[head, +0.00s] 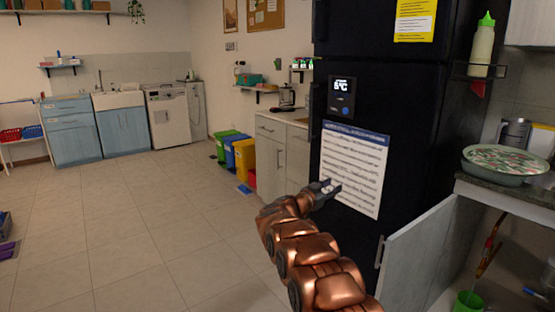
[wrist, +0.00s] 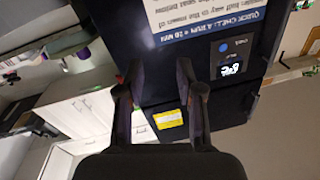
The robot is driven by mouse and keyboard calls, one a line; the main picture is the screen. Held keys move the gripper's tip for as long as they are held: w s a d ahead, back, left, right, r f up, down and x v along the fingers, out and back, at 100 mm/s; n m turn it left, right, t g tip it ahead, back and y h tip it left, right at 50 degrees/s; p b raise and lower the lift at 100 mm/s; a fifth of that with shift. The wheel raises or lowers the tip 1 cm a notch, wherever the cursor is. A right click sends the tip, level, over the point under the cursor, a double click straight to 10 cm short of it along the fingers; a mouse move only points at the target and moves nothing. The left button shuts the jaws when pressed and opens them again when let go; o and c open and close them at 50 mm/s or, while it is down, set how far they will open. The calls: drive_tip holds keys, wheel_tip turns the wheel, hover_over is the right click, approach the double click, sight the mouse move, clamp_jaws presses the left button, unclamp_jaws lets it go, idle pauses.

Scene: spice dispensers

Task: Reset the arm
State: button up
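My gripper (head: 331,186) is at the end of my copper-coloured arm, in front of the black fridge (head: 355,95) in the head view. It overlaps the lower left part of the white notice sheet (head: 355,165); whether it touches the sheet I cannot tell. In the wrist view my gripper (wrist: 159,70) has its two dark fingers spread apart with nothing between them. That view is upside down and shows the fridge front, its lit display (wrist: 232,68), the blue-headed sheet (wrist: 215,18) and a yellow label (wrist: 168,119).
A counter with a patterned basin (head: 505,178) stands right of the fridge, and a grey cabinet door (head: 420,245) is open below. A shelf holds a green-capped bottle (head: 482,48). Coloured bins (head: 243,158) stand left of the fridge.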

drive_tip(key=a+r+n+t+y, duration=0.4)
drive_tip(key=a+r+n+y, duration=0.35)
drive_tip(key=y, duration=0.25)
drive_tip(key=s+a+n+g+y, duration=0.2)
drive_tip(key=s+a+y, duration=0.2)
drive_tip(key=s, duration=0.1)
drive_tip(key=s+a+f+n+g+y, duration=0.1)
drive_tip(key=s+f+g+y, duration=0.2)
drive_tip(key=s, duration=0.6)
drive_tip(key=s+a+f+n+g, duration=0.1)
drive_tip(key=s+f+n+g, duration=0.2)
drive_tip(key=s, duration=0.7)
drive_tip(key=s+d+f+m+g+h, duration=0.1)
drive_tip(key=s+d+f+g, duration=0.3)
drive_tip(key=s, duration=1)
drive_tip(key=s+d+f+g+h, duration=0.1)
drive_tip(key=s+d+f+g, duration=0.25)
drive_tip(key=s, duration=1.05)
drive_tip(key=s+d+f+m+g+h, duration=0.1)
drive_tip(key=s+d+f+g, duration=0.3)
drive_tip(key=s, duration=1.1)
wheel_tip(320, 180, up, 22)
drive_tip(key=s+d+t+p, duration=0.1)
drive_tip(key=p, duration=1.8)
drive_tip(key=shift+s+d+h, duration=0.3)
drive_tip(key=shift+d, duration=0.05)
